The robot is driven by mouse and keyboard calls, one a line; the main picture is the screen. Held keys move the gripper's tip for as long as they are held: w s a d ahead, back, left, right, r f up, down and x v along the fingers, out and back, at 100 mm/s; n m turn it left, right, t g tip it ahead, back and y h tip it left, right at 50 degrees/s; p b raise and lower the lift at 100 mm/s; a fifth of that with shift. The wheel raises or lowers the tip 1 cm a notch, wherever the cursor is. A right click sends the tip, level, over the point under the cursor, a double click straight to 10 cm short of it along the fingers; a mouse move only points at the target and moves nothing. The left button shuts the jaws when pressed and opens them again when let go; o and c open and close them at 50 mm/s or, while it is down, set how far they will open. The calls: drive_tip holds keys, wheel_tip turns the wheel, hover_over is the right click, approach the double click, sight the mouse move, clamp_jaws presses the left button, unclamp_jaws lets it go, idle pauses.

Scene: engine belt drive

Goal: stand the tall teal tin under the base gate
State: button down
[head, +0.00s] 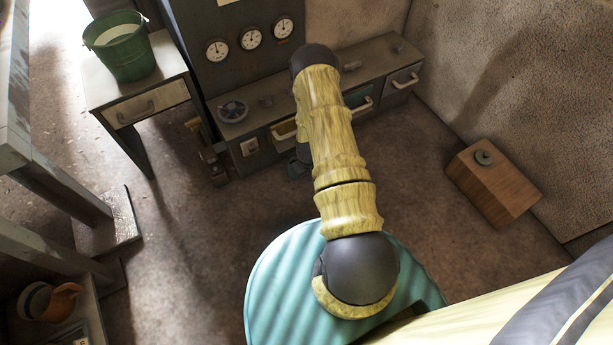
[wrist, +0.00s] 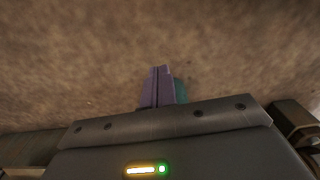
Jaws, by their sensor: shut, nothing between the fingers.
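My gripper (wrist: 158,72) shows in the wrist view as two purple fingers pressed together, shut and empty, over bare brown floor. A small teal patch (wrist: 181,91) shows just right of the fingers, partly hidden by them. I cannot tell whether it is the tall teal tin or part of my gripper. In the head view my arm hides most of the gripper, in front of the dial cabinet. I cannot make out the tin or the base gate for certain in the head view.
A low cabinet (head: 250,145) with drawers stands below a dial panel (head: 235,70). A green bucket (head: 122,50) stands on a side table (head: 150,85) at upper left. A wooden box (head: 492,185) sits by the right wall. The floor (head: 200,240) between is clear.

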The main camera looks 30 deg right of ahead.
drive_tip(key=a+r+p, duration=0.2)
drive_tip(key=r+p, duration=0.1)
drive_tip(key=r, duration=0.9)
drive_tip(key=w+a+r+t+p, duration=0.1)
drive_tip(key=a+r+p, duration=0.15)
drive_tip(key=r, duration=0.85)
drive_tip(key=a+r+p, duration=0.2)
drive_tip(key=r+p, duration=0.1)
drive_tip(key=r, duration=0.9)
drive_tip(key=s+a+r+p, duration=0.2)
drive_tip(key=s+r, duration=0.2)
drive_tip(key=r, duration=0.3)
drive_tip(key=s+a+r+t+p, duration=0.1)
drive_tip(key=s+r, duration=0.3)
drive_tip(key=r, duration=0.4)
drive_tip(key=s+a+r+p, duration=0.3)
drive_tip(key=s+a+r, duration=0.1)
drive_tip(key=r, duration=0.4)
drive_tip(key=shift+s+r+m+t+p, duration=0.2)
drive_tip(key=shift+s+m+t+p, duration=0.1)
drive_tip(key=shift+s+m+p, duration=0.15)
drive_tip(key=c, duration=2.2)
unclamp_jaws()
drive_tip(key=shift+a, duration=0.1)
